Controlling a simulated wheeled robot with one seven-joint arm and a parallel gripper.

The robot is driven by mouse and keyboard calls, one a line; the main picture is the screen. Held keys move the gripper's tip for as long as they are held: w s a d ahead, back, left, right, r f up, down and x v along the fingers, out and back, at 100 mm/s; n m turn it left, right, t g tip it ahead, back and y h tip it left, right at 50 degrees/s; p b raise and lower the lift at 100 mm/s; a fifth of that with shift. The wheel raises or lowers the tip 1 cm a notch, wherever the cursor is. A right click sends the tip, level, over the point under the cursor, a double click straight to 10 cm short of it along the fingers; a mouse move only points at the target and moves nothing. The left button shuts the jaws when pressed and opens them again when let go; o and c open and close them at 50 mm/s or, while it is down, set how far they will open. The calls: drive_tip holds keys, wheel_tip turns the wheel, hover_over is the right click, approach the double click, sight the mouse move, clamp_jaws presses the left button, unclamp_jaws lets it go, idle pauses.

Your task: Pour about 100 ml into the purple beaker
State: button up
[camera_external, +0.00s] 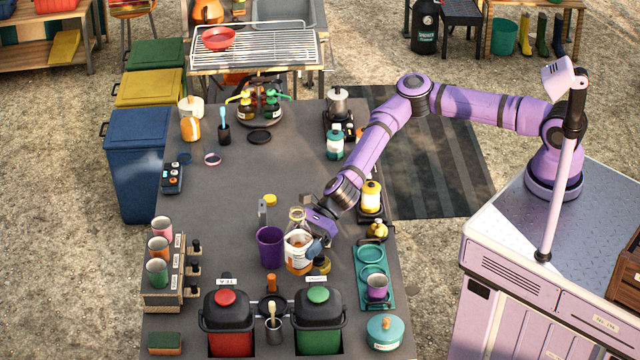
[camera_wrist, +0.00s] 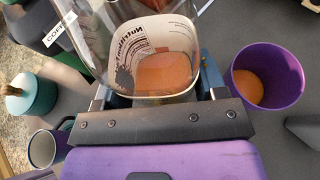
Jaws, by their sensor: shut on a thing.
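The purple beaker (camera_external: 270,249) stands upright on the dark table, left of my gripper. In the wrist view the purple beaker (camera_wrist: 296,84) is at the right, with some orange liquid at its bottom. My gripper (camera_external: 311,247) is shut on a clear bottle (camera_external: 297,254) with a white printed label. The bottle looks about upright, close beside the beaker's right side. In the wrist view my gripper (camera_wrist: 157,92) clasps the bottle (camera_wrist: 165,35), which has orange liquid low inside. Whether the bottle's base touches the table is unclear.
Red (camera_external: 230,325) and green (camera_external: 318,322) lidded canisters stand in front. A cup rack (camera_external: 165,268) is at the left, and a teal tray (camera_external: 374,262) with a purple cup (camera_external: 377,286) at the right. A yellow lid (camera_external: 270,200) lies behind the beaker. The table's middle back is clear.

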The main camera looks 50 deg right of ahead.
drive_tip(key=shift+f, duration=0.45)
